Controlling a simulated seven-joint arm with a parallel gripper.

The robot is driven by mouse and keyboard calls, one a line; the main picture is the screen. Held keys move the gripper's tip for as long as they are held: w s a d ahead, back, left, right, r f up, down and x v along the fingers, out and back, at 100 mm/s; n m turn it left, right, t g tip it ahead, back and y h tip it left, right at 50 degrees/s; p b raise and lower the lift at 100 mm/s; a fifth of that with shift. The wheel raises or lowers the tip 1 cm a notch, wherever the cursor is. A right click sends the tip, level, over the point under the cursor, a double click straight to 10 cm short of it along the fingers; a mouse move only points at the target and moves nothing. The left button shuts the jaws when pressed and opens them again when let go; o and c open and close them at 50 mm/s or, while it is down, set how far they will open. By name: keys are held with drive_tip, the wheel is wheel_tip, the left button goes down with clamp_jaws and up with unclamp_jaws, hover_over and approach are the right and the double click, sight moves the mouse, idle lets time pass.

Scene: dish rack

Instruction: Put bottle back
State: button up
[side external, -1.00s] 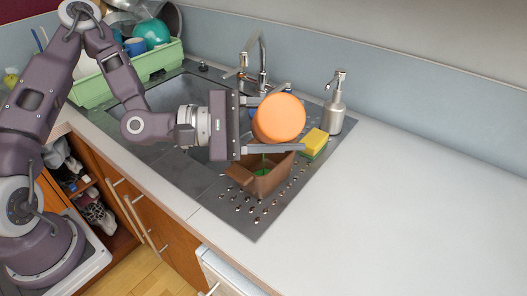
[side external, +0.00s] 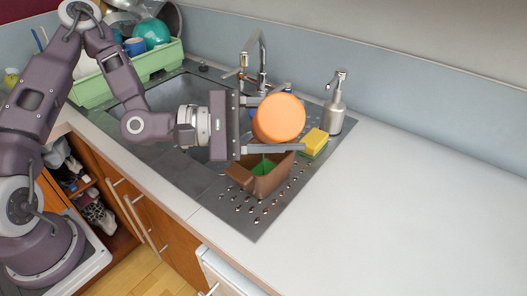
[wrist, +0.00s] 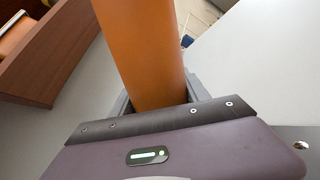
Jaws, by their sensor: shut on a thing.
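An orange bottle (side external: 278,119) is held between the two fingers of my gripper (side external: 290,118), above the drainboard. In the side view I see a round orange end of it facing the camera, so it looks tipped over rather than upright. In the wrist view the bottle (wrist: 145,50) is a long orange cylinder that runs up from between the jaws. A brown angular container (side external: 270,183) stands below the bottle, with green inside it. The bottle's other end and its mouth are hidden.
A yellow-green sponge (side external: 314,142) and a soap dispenser (side external: 336,105) stand to the right. The faucet (side external: 262,62) and sink (side external: 185,85) lie behind. A green dish rack (side external: 140,67) holds dishes at the back left. The white counter (side external: 410,200) at right is bare.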

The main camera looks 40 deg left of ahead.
drive_tip(key=o, duration=0.8)
drive_tip(key=shift+c, duration=1.2)
